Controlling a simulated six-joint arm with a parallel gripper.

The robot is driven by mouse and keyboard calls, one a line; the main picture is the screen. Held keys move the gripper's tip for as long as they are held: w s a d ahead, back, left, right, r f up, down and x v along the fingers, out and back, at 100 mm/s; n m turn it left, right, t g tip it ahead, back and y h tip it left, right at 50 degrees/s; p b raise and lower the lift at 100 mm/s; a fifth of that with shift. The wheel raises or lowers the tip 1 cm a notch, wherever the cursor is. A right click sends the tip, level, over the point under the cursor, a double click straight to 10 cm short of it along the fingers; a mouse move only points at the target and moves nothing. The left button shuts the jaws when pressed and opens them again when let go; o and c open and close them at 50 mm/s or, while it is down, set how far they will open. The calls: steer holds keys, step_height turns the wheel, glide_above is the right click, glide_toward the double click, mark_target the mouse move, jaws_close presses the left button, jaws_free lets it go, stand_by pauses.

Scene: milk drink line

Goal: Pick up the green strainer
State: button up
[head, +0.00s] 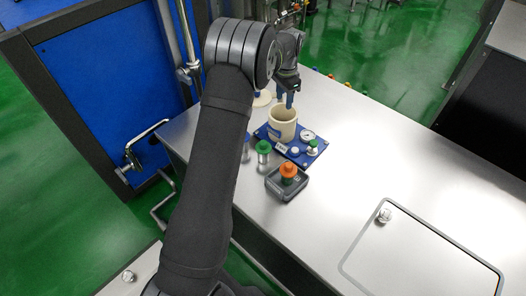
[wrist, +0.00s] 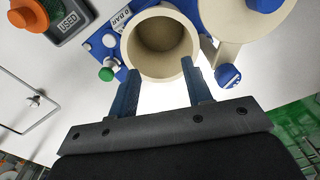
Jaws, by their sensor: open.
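Two green-topped items show in the head view. One is a green cap on a silvery body (head: 263,147), left of the blue board's front. The other is a green knob on a pale stem (head: 313,145) at the board's right corner. I cannot tell for sure which is the strainer. A green knob (wrist: 106,74) also shows in the wrist view, left of my gripper. My gripper (head: 289,101) is open and empty, near the beige pot (head: 283,126). In the wrist view its blue fingers (wrist: 158,72) are apart, near the pot's rim.
A grey tray marked USED (head: 290,190) holds an orange-topped item (head: 289,172). The steel table (head: 370,170) is clear to the right.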

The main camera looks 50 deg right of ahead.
steer(key=o, duration=0.4)
step_height(320, 180, up, 5)
steer(key=n, duration=0.1)
glide_above(264, 142)
step_height(264, 142, down, 17)
steer(key=shift+a+f, duration=0.1)
stand_by(0.3)
